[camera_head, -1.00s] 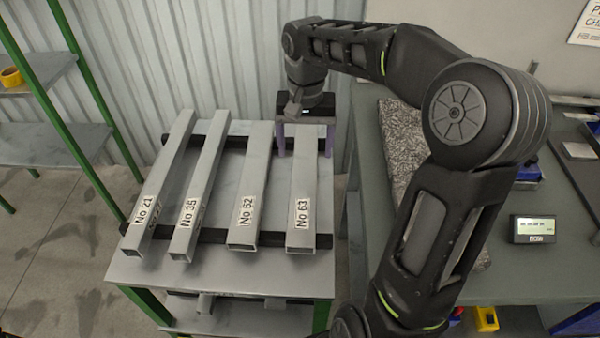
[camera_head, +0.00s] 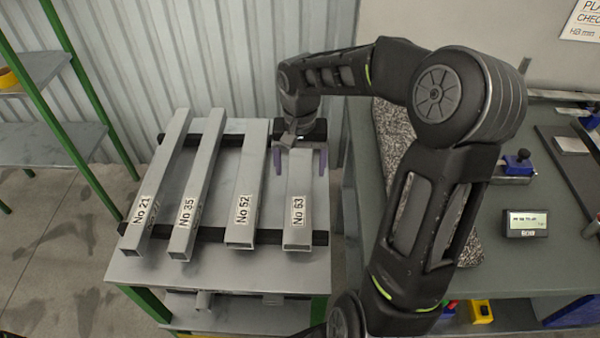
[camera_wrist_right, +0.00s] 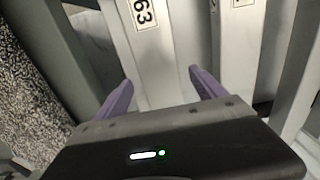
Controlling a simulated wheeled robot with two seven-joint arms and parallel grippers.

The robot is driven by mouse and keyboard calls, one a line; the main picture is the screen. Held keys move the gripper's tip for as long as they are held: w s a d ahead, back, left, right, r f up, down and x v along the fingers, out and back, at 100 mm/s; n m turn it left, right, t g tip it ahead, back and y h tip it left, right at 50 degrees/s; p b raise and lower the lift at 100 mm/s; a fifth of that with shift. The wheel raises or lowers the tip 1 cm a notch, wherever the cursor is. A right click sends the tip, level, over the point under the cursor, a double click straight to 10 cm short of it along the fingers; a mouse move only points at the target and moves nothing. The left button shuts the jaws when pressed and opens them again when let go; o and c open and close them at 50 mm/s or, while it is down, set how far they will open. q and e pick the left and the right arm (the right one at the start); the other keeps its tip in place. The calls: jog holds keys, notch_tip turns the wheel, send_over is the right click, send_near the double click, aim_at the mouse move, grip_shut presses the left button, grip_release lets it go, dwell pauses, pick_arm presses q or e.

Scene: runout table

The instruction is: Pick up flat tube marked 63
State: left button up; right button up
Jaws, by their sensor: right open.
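The flat tube marked 63 (camera_head: 299,225) is a grey rectangular tube, rightmost of the row on the runout table, with its label near the front end. My right gripper (camera_head: 301,163) is open over it, one purple finger at each side of the tube, nearer its far part. In the right wrist view the tube (camera_wrist_right: 168,62) runs between the two fingers (camera_wrist_right: 160,90), label at the top. Whether the fingers reach down beside the tube's walls I cannot tell. The tube's far end is hidden behind the gripper. My left gripper is not in view.
Tubes marked 52 (camera_head: 243,205), 35 (camera_head: 187,212) and 21 (camera_head: 141,208) lie to the left on black crossbars on the table (camera_head: 200,270). A grey bench (camera_head: 520,270) with a small display (camera_head: 527,224) stands right. A green-framed shelf (camera_head: 75,145) stands left.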

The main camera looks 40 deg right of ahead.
jog(key=shift+f, duration=0.6)
jog(key=shift+c, duration=0.3)
grip_shut()
dwell(0.5)
